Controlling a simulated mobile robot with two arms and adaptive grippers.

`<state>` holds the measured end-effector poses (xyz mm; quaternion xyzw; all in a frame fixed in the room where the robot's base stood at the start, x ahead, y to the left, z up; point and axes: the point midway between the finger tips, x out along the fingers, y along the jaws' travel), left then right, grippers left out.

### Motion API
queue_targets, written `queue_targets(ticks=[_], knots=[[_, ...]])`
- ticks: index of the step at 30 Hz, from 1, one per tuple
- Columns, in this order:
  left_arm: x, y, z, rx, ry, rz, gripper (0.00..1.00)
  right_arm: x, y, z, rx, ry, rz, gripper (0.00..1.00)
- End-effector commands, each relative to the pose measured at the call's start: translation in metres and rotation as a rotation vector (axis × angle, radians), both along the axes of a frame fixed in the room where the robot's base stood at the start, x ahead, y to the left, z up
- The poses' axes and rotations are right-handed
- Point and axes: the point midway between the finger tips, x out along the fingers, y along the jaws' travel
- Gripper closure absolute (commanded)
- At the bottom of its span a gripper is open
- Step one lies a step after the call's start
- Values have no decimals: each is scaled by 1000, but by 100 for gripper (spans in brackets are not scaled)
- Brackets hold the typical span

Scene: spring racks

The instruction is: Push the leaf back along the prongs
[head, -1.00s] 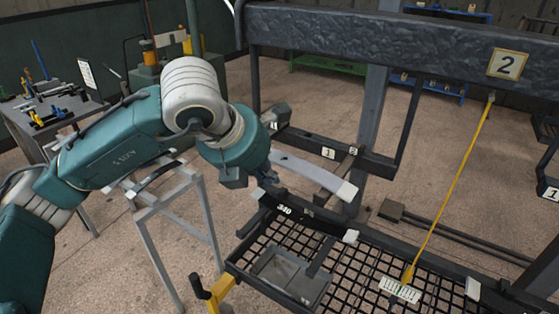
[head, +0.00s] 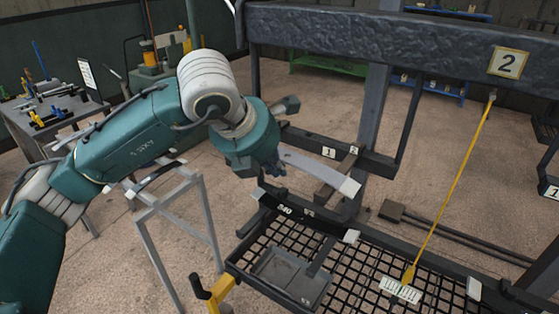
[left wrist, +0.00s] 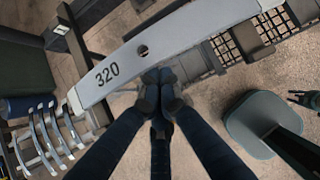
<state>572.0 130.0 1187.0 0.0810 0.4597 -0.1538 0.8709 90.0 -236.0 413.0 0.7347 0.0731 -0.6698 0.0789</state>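The leaf is a long, gently curved grey steel strip (head: 315,172) with a pale right end. It lies across the dark prongs (head: 338,172) of the rack. In the left wrist view the leaf (left wrist: 185,42) shows the number 320 and a round hole near its middle. My left gripper (head: 276,169) is at the near edge of the leaf, towards its left part. In the left wrist view the fingertips (left wrist: 160,77) are together, at the leaf's edge just below the hole, with nothing visible between them. The left end of the leaf is partly hidden by my arm in the head view.
A dark leaf marked 340 (head: 300,215) lies nearer, above a black mesh shelf (head: 355,275) holding a grey tray (head: 290,275). A yellow strap (head: 450,190) hangs from the thick beam (head: 400,40) marked 2. A grey post (head: 372,130) stands behind the leaf.

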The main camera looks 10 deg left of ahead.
Motion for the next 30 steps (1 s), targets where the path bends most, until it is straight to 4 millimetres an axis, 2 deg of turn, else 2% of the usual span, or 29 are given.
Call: queue_targets(ticks=[30], knots=[[39, -14, 1, -2, -3, 1, 100, 0, 2, -3, 2, 0, -1, 68]])
